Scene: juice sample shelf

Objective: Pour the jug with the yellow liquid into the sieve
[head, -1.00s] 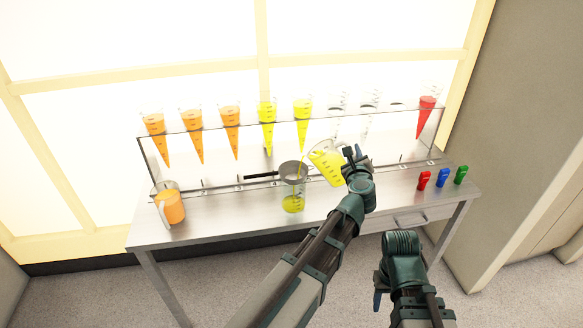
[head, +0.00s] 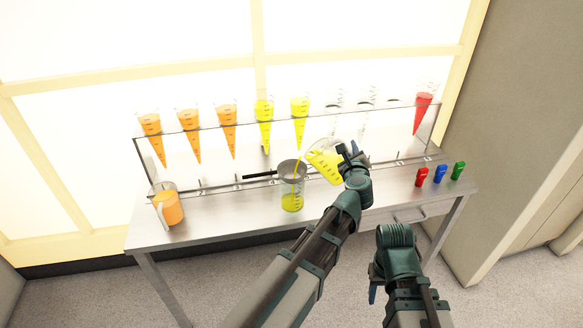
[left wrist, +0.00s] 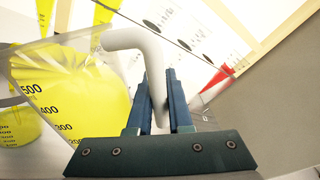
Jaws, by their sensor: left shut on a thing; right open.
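My left gripper (head: 352,158) is shut on the jug's handle. In the left wrist view the gripper's blue fingers (left wrist: 160,100) close around the white handle (left wrist: 140,38), and the graduated jug (left wrist: 75,95) is at left. My right gripper (head: 374,284) is open and empty in front of the table, partly hidden by its own wrist.
A clear rack (head: 285,125) at the table's back holds cones of orange, yellow and red liquid, some looking empty. A jug of orange liquid (head: 170,208) stands at left. Red, blue and green clips (head: 440,174) lie at right.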

